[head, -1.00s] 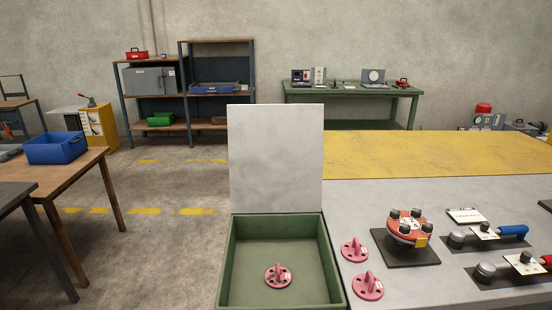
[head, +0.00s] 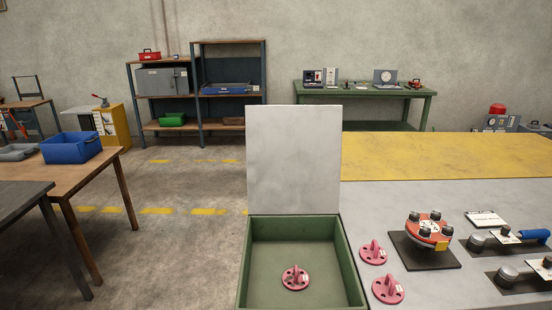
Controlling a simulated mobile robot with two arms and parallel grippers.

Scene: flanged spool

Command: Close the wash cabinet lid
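The wash cabinet is a green open-topped box (head: 354,262) at the lower middle of the head view. Its lid (head: 294,160) is a pale grey flat panel standing upright at the box's back edge, so the cabinet is open. A pink flanged part (head: 295,278) lies inside on the cabinet floor. Neither of my grippers shows in the head view.
On the grey bench right of the cabinet sit two pink flanged parts (head: 373,252) (head: 388,289), a red flanged spool on a dark plate (head: 428,234) and toggle clamps (head: 508,238). A blue bin (head: 70,147) stands on the left table. Floor left of the cabinet is clear.

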